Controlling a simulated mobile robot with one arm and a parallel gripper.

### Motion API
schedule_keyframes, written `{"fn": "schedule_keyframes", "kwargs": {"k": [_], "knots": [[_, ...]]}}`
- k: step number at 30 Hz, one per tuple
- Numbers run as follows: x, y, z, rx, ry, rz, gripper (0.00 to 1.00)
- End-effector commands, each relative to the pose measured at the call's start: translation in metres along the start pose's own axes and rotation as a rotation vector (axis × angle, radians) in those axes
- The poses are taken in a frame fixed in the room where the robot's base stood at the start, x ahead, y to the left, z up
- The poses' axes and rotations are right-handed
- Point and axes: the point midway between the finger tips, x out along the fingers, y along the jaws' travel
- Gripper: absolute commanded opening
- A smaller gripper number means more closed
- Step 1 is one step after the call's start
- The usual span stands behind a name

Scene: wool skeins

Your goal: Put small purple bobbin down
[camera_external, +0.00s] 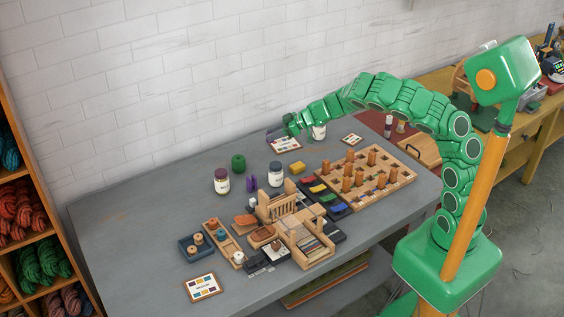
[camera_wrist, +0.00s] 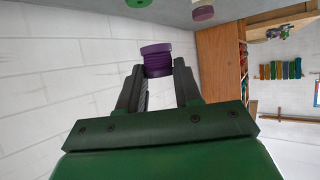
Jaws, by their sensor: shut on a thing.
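A small purple bobbin (camera_wrist: 156,60) is held between the two fingertips of my gripper (camera_wrist: 158,82) in the wrist view. My gripper (camera_external: 291,124) is at the far edge of the grey table in the external view, near the wall. The held bobbin is too small or hidden to make out there. Another small purple piece (camera_external: 251,182) stands on the table beside a jar.
A green spool (camera_external: 238,163) and jars (camera_external: 222,181) stand on the grey table (camera_external: 130,217). A peg board (camera_external: 399,178), a wooden loom (camera_external: 312,249) and colour cards (camera_external: 203,288) take up much of the front and right. The table's left part is clear.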

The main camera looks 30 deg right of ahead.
Motion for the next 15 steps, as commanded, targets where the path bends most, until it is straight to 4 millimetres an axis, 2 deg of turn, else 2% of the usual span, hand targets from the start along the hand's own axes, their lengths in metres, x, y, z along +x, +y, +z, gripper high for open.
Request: {"fn": "schedule_keyframes", "kwargs": {"k": [3, 12, 15], "knots": [[-0.021, 0.003, 0.007, -0.021, 0.000, -0.033, 0.06], [-0.055, 0.003, 0.019, -0.053, -0.003, -0.092, 0.06], [-0.050, 0.001, 0.029, -0.051, -0.002, -0.098, 0.05]]}}
